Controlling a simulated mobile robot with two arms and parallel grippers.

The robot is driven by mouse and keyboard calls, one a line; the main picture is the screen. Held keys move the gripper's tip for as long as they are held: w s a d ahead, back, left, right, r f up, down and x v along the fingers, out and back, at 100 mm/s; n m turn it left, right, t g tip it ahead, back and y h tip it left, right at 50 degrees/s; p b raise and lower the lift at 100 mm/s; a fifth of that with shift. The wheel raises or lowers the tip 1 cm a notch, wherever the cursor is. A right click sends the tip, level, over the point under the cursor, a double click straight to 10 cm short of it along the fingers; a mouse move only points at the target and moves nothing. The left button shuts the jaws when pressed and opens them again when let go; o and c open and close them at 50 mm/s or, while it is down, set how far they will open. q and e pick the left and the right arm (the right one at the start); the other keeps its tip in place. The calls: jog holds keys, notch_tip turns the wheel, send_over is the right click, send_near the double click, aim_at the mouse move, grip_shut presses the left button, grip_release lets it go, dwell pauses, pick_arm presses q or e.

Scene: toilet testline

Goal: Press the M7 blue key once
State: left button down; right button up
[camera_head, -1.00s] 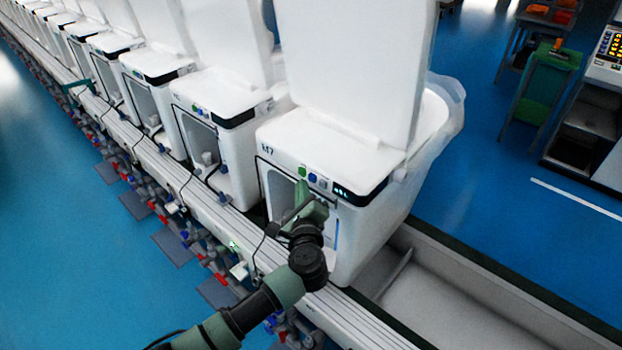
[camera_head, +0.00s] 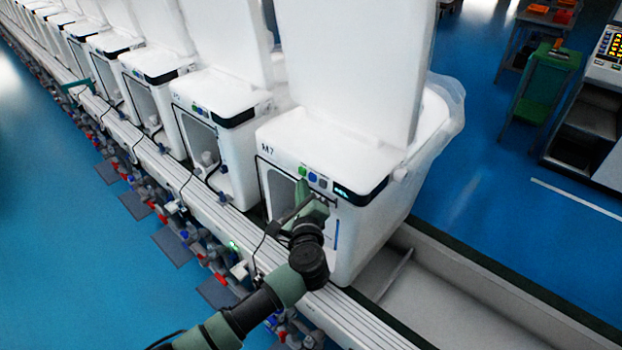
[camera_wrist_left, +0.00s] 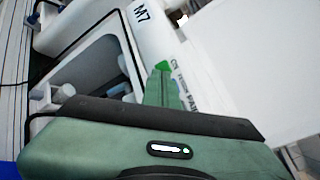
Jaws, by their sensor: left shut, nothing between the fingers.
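The M7 unit (camera_head: 340,160) is a white toilet with its lid raised, and its M7 label also shows in the left wrist view (camera_wrist_left: 142,14). On its front edge sit a green key (camera_head: 303,171), the blue key (camera_head: 313,176) and a grey key (camera_head: 322,183), left of a dark display (camera_head: 343,190). My left gripper (camera_head: 303,186) is shut and empty, its green fingertips just below the green and blue keys. I cannot tell whether they touch. In the left wrist view the fingers (camera_wrist_left: 161,88) point at the key row, and the blue key cannot be made out. My right gripper is not in view.
A row of similar white units (camera_head: 215,110) runs to the upper left along a rail (camera_head: 235,225). A cable hangs near my left wrist. An empty trough (camera_head: 450,290) lies to the right. A green cart (camera_head: 540,90) stands farther off on the blue floor.

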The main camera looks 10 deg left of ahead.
pick_arm(q)
jog(key=shift+w+d, duration=0.2)
jog(key=shift+w, duration=0.1)
jog(key=shift+w+d+b, duration=0.15)
jog(key=shift+w+b, duration=0.25)
jog(key=shift+b, duration=0.2)
dwell(0.4)
jog(key=shift+s, duration=0.1)
jog(key=shift+s+a, duration=0.4)
jog(key=shift+s, duration=0.3)
jog(key=s, duration=0.1)
jog(key=s+a+p, duration=0.1)
jog(key=s, duration=0.1)
jog(key=s+a, duration=0.1)
jog(key=shift+s+a, duration=0.15)
jog(key=shift+a, duration=0.1)
dwell(0.3)
dwell(0.6)
